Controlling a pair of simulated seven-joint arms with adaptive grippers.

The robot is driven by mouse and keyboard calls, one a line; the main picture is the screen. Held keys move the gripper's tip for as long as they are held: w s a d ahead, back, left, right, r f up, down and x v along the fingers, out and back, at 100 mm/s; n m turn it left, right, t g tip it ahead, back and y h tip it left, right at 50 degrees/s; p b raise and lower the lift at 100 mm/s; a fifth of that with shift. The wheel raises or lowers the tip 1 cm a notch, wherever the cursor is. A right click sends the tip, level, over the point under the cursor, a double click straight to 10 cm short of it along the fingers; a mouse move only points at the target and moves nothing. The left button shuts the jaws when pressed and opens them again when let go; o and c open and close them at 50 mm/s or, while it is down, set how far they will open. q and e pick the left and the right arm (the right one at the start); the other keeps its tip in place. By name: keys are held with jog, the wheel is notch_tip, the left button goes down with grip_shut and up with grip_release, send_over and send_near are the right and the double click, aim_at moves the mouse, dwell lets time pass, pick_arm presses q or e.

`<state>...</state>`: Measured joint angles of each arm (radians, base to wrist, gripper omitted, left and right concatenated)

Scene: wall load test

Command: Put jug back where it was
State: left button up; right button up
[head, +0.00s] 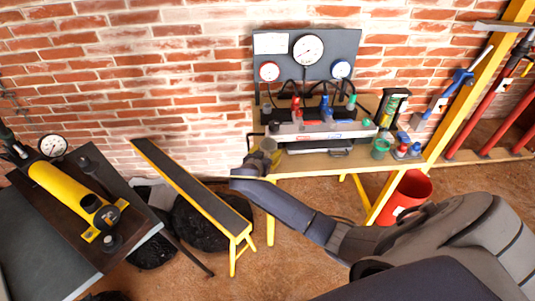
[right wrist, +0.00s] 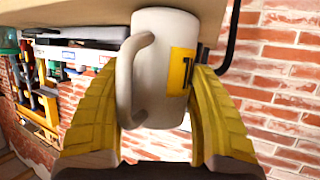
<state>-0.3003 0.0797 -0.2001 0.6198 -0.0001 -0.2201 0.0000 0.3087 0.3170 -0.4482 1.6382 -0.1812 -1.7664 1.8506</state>
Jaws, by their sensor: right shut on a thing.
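A white jug (right wrist: 168,70) with a yellow label and black marking fills the middle of the right wrist view, its handle on the left. My right gripper (right wrist: 155,105) is shut on it, with one yellow finger on each side. In the head view the jug (head: 268,147) shows small and partly hidden by my right gripper (head: 262,160), at the left end of the workbench (head: 310,163). I cannot tell whether the jug touches the bench. My left gripper is not in view.
The bench holds a gauge panel (head: 306,55), a grey manifold (head: 320,131), a green cup (head: 380,148) and small bottles. A red bucket (head: 405,192) stands below. A narrow yellow-edged bench (head: 195,190) and a dark table with a yellow cylinder (head: 65,193) are left.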

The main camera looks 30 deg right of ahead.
jog(key=shift+f, duration=0.1)
jog(key=o, duration=1.3)
